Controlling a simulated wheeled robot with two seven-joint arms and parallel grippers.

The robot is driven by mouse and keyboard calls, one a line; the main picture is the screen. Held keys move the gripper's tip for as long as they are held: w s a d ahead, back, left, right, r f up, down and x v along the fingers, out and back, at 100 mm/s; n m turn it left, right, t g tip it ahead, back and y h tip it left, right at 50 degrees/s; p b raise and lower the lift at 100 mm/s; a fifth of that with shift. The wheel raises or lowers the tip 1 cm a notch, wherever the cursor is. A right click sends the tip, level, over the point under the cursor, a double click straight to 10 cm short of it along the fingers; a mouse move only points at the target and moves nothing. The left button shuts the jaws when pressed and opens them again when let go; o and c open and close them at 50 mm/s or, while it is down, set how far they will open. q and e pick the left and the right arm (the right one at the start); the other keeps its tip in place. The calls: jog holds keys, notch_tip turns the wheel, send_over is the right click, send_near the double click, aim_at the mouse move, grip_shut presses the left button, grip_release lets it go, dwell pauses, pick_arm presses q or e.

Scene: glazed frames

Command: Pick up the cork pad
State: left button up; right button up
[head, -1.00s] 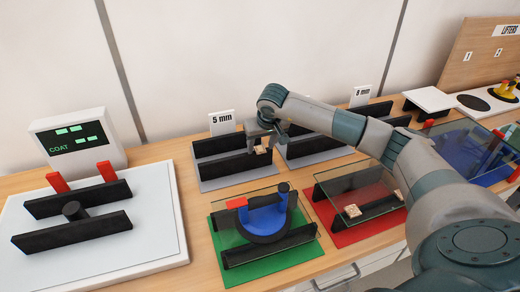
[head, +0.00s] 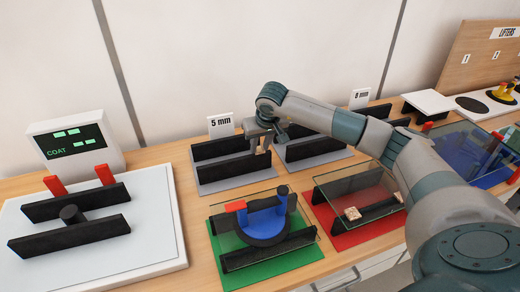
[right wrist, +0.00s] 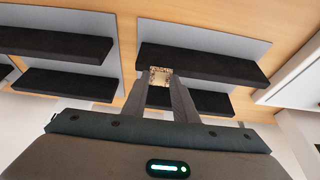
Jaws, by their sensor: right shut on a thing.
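My right gripper (head: 264,144) is at the grey 5 mm rack in the head view, over its black rails. In the right wrist view its two fingers (right wrist: 161,82) are closed on a small speckled tan cork pad (right wrist: 160,76). The pad is at the fingertips, in front of a black rail (right wrist: 205,65). In the head view the fingers hide the held pad. Two similar pale pads (head: 353,214) lie at the glass over the red mat. My left gripper is not in view.
A glass pane with a blue lifter (head: 265,225) sits over a green mat (head: 275,270), in front of the rack. A red mat (head: 345,235) with glass is to its right. A white COAT device (head: 75,140) and pale board (head: 165,225) are at left.

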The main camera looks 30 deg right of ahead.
jog(key=r+b, duration=0.2)
jog(key=r, duration=0.1)
jog(key=shift+d, duration=0.2)
jog(key=s+d+r+b, duration=0.2)
jog(key=d+r+b, duration=0.2)
jog(key=d+r, duration=0.3)
jog(key=d, duration=0.4)
jog(key=shift+s, duration=0.15)
jog(key=shift+r, duration=0.1)
jog(key=shift+r+p, duration=1.4)
jog(key=shift+r, duration=0.4)
